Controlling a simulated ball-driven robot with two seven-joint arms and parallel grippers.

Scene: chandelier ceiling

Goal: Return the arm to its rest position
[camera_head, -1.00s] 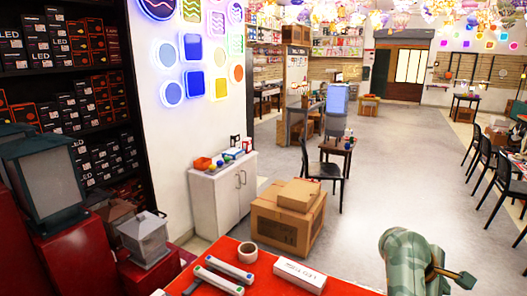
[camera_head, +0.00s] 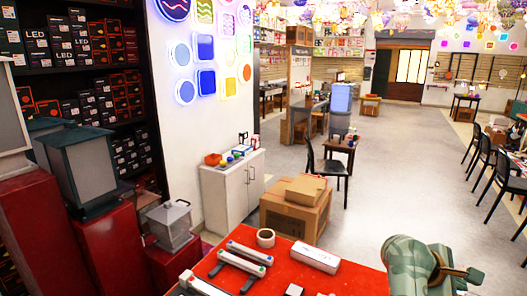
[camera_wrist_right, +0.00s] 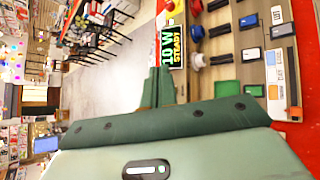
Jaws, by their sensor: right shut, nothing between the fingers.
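My right arm, in green camouflage colours, stands at the lower right of the head view, over the right part of the red table (camera_head: 345,283). My right gripper (camera_head: 470,275) shows there as a small dark green tip pointing right. In the right wrist view the gripper's green fingers (camera_wrist_right: 158,88) are together with nothing between them. They are clear of the things beyond. My left arm and gripper are not in view.
On the table are a tape roll (camera_head: 265,238), a white box (camera_head: 316,257) and light bars (camera_head: 240,262). Cardboard boxes (camera_head: 295,212) and a white cabinet (camera_head: 232,190) stand beyond. Lanterns (camera_head: 85,170) are at left. Open floor (camera_head: 405,180) lies behind the table.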

